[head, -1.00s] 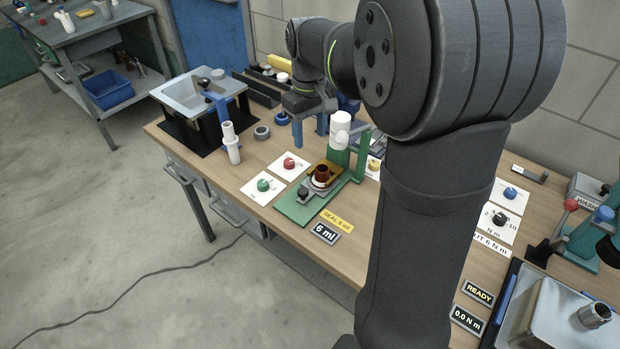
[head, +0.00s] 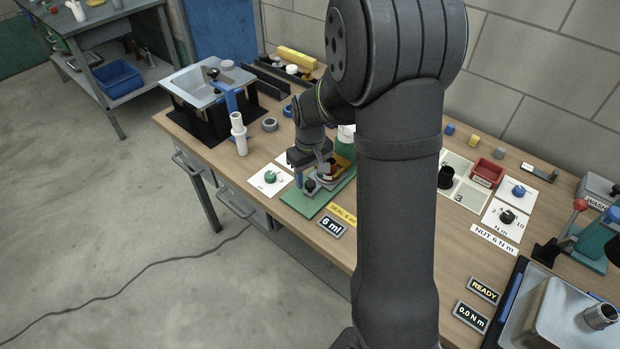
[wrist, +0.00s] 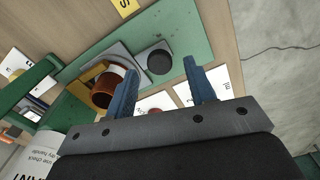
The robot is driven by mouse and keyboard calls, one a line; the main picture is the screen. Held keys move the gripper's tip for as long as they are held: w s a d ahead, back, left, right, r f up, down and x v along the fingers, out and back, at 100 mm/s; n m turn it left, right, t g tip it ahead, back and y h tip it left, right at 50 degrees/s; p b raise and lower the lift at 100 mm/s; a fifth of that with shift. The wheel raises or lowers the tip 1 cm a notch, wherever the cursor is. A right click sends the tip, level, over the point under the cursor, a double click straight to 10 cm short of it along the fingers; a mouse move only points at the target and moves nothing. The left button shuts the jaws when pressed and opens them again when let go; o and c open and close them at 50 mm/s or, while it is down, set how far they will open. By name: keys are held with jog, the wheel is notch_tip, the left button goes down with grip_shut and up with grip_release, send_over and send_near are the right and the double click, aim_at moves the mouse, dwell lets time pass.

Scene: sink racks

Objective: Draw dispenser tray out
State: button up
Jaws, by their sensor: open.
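The dispenser has a green base (head: 300,203) on the bench; it also shows in the wrist view (wrist: 195,42). On it lies the grey tray (wrist: 124,58), with a dark round knob (wrist: 160,62) at one end. A brown cup (wrist: 104,93) stands at the other end, by a yellow-brown holder. My gripper (wrist: 160,68) has two blue fingers, open and empty, over the tray's knob end. The knob appears between the fingertips in the wrist view; I see no contact. In the head view my gripper (head: 309,178) hides part of the tray and the cup.
A white bottle (head: 345,133) stands at the dispenser's back, partly hidden by my arm. A card with a green knob (head: 270,177) lies to the left, and the "6 ml" display (head: 331,227) in front. A white pipe fitting (head: 239,138) stands further left.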

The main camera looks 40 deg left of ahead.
jog(key=shift+f, duration=0.85)
jog(key=shift+c, duration=0.4)
grip_shut()
jog(key=s, duration=0.9)
jog(key=shift+s, duration=0.2)
jog(key=shift+o, duration=0.4)
grip_release()
notch_tip(320, 180, up, 18)
jog(key=shift+f, duration=0.25)
